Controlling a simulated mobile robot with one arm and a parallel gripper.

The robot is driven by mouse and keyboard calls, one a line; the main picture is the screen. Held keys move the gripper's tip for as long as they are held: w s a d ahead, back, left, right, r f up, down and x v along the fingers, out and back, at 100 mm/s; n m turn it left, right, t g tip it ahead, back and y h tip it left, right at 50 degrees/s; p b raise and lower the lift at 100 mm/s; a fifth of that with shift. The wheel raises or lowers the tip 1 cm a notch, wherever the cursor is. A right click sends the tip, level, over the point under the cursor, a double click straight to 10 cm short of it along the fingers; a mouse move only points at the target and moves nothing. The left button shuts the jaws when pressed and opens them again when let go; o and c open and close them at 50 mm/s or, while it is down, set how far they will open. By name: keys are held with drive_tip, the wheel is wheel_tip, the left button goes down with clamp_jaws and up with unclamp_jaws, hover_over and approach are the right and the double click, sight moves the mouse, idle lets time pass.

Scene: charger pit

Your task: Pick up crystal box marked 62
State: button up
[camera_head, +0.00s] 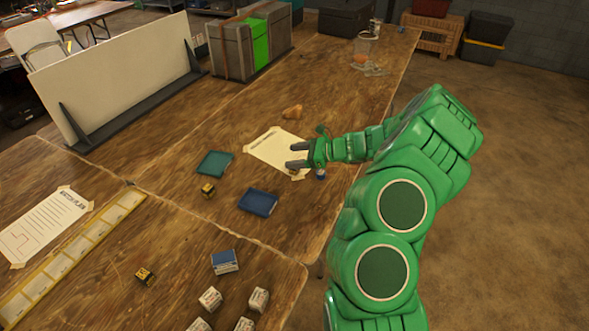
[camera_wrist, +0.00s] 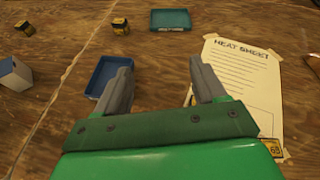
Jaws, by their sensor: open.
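My gripper (camera_head: 297,155) is open and empty above the taped HEAT SHEET paper (camera_head: 268,152). Its two grey fingers (camera_wrist: 160,66) point across the table in the wrist view, beside the blue tray (camera_wrist: 101,76). A small yellow and black box (camera_wrist: 269,147) lies on the paper's lower edge, partly hidden by my gripper; its number is too small to read surely. Two more yellow and black boxes stand apart from my gripper in the wrist view: one (camera_wrist: 120,26) near the teal tray and one (camera_wrist: 24,27) at upper left. I cannot make out a 62 on any box.
The teal tray (camera_head: 215,164) and blue tray (camera_head: 258,201) lie left of and below my gripper. Several white boxes (camera_head: 210,298) and a blue-white box (camera_head: 224,261) stand at the front. A white panel (camera_head: 120,75) and a grey-green case (camera_head: 248,45) stand behind.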

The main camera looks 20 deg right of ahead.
drive_tip(key=d+f+m, duration=0.1)
drive_tip(key=d+f, duration=0.2)
drive_tip(key=d+f+m+t+h, duration=0.1)
drive_tip(key=d+f+m, duration=0.1)
drive_tip(key=d, duration=0.1)
drive_tip(key=d+f+m+h, duration=0.1)
drive_tip(key=d+f, duration=0.2)
drive_tip(key=shift+w+d+f+t, duration=0.2)
drive_tip(key=shift+d+f+t, duration=0.05)
drive_tip(key=shift+f+t, duration=0.15)
drive_tip(key=shift+x, duration=1.2)
drive_tip(key=shift+w+a+f, duration=0.15)
drive_tip(key=shift+w+a, duration=0.75)
drive_tip(key=shift+a, duration=0.1)
drive_tip(key=shift+w+a+f, duration=0.2)
drive_tip(key=shift+w+a, duration=0.7)
drive_tip(key=shift+a, duration=0.1)
drive_tip(key=c, duration=1.1)
